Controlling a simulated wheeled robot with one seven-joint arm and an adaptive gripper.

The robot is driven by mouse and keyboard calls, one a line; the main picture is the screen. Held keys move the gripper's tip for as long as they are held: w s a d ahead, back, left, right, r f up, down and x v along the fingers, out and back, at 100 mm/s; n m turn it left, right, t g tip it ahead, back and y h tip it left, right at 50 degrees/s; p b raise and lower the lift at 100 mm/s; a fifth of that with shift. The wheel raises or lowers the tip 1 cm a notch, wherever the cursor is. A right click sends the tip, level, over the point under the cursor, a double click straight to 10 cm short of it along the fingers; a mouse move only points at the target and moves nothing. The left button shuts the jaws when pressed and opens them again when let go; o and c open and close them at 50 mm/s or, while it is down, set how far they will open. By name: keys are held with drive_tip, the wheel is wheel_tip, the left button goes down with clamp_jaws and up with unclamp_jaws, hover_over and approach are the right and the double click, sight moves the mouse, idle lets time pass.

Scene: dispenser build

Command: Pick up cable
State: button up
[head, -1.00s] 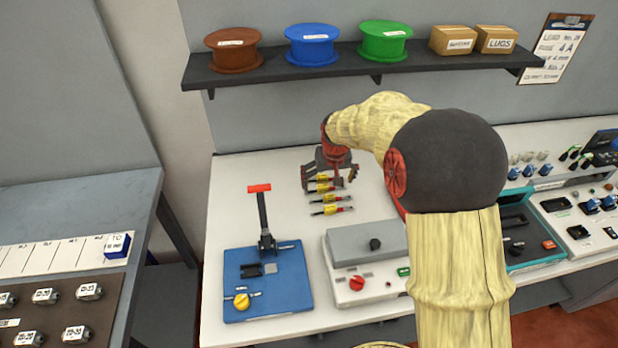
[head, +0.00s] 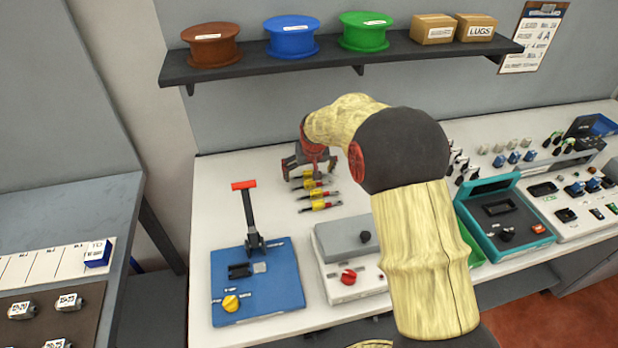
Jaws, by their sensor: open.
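Several short yellow pieces with red and dark ends lie in a row on the white bench; they look like the cables, but are too small to be sure. The nearest yellow piece (head: 320,206) is in clear view. Another (head: 318,195) lies just behind it, and the farthest are partly hidden by my gripper. My gripper (head: 310,171) is open, pointing down over the far end of the row. I see nothing held in it. Whether its fingers touch a piece cannot be told.
A blue fixture with a red-handled lever (head: 258,285) and a grey-white box (head: 340,240) stand nearer on the bench. A shelf (head: 350,62) with spools and cartons hangs behind. A teal case (head: 500,222) stands to the right. Bench left of the row is clear.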

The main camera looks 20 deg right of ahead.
drive_tip(key=shift+r, duration=0.1)
drive_tip(key=shift+c, duration=0.5)
drive_tip(key=shift+s, duration=0.15)
drive_tip(key=c, duration=2.5)
drive_tip(key=shift+o, duration=0.2)
